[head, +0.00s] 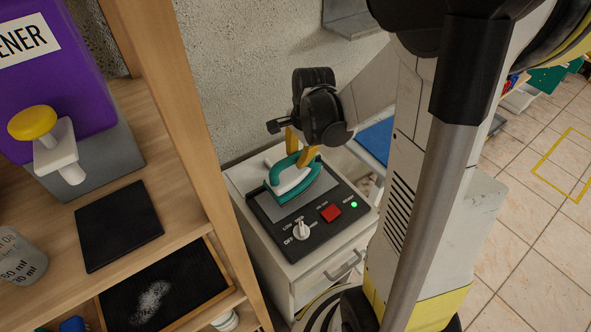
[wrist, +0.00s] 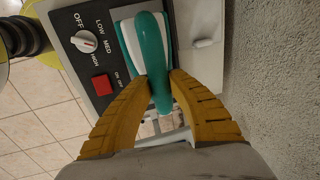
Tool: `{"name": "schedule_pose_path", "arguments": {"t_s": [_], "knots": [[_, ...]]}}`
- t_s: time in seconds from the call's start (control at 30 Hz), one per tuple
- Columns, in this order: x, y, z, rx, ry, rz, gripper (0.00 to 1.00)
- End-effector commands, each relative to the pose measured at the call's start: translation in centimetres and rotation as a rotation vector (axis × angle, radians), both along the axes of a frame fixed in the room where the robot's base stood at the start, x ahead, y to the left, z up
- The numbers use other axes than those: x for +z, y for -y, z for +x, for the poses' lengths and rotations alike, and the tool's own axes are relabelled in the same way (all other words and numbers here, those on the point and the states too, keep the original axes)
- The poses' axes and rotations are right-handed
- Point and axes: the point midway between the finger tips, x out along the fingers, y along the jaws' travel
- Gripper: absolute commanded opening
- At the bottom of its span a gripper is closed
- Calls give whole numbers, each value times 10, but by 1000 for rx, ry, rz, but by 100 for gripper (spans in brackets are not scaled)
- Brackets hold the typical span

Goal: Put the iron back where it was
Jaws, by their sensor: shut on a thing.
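The iron (head: 284,188) is teal and white. In the head view it is at the back of the dark control panel (head: 268,224), over its grey plate (head: 291,205). I cannot tell whether its sole touches the plate. My gripper (head: 300,150) is above the iron, with its yellow fingers shut on the iron's teal handle. In the wrist view my gripper (wrist: 162,82) has one finger on each side of the handle of the iron (wrist: 150,40). The underside of the iron is hidden.
The panel has a white knob (head: 301,231), a red button (head: 330,213) and a lit green lamp (head: 354,204). It is on a white drawer cabinet (head: 318,284). A wooden shelf (head: 184,130) stands close on the left, a rough wall (head: 235,70) behind. Tiled floor (head: 530,240) is open at right.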

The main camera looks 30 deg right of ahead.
Motion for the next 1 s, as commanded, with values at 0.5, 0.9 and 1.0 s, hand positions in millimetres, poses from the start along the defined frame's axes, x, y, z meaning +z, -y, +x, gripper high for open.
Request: {"name": "schedule_pose_path", "arguments": {"t_s": [0.5, 0.9, 1.0], "knots": [[-44, -4, 3, 0, 0, -1, 0], [-46, -4, 3, 0, 0, -1, 40], [-46, -4, 3, 0, 0, -1, 40]]}}
